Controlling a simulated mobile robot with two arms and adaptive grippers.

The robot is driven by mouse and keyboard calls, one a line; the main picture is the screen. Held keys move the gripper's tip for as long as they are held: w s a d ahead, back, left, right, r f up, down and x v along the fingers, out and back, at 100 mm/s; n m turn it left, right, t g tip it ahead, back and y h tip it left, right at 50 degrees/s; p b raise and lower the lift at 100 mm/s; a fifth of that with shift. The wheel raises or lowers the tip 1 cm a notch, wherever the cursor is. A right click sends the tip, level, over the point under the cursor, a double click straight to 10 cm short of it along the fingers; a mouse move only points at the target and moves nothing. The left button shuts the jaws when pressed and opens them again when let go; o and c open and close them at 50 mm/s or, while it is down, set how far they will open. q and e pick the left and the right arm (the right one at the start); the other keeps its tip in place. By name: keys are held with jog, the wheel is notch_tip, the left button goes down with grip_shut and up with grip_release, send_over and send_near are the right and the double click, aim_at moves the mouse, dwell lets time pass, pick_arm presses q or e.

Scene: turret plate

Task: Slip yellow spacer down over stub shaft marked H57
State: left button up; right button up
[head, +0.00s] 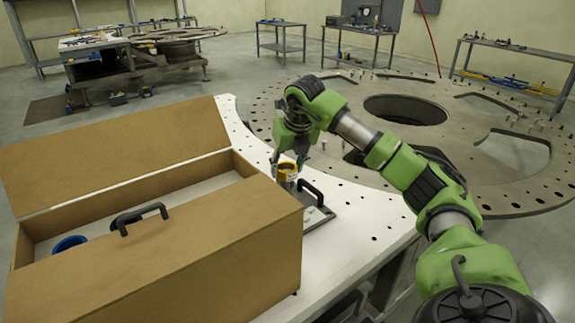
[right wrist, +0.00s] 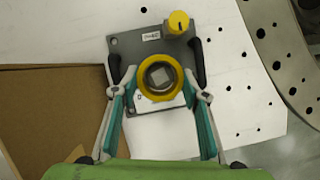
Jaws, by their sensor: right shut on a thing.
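My right gripper (right wrist: 159,84) is shut on the yellow spacer (right wrist: 143,88), a ring held between its two teal-padded fingers. A grey square-ended stub shaft (right wrist: 161,76) shows inside the ring's hole, roughly centred. How far the spacer is down over the shaft I cannot tell. In the head view my right gripper (head: 287,164) points down, with the yellow spacer (head: 288,168) at its tips above a grey plate (head: 318,217). The plate (right wrist: 124,45) bears a small white label (right wrist: 151,36), too small to read surely. My left gripper is not in view.
The plate has black handles (head: 311,192). An open brown box (head: 215,253) with a blue ring (head: 69,243) inside stands close at left. The white table (head: 370,222) is clear at right.

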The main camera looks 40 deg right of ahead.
aim_at(287, 187)
jog(key=shift+f+b, duration=2.2)
jog(key=shift+f, duration=1.25)
jog(key=o, duration=1.2)
jog(key=shift+o, duration=0.2)
jog(key=v, duration=1.2)
jog(key=shift+f, duration=0.1)
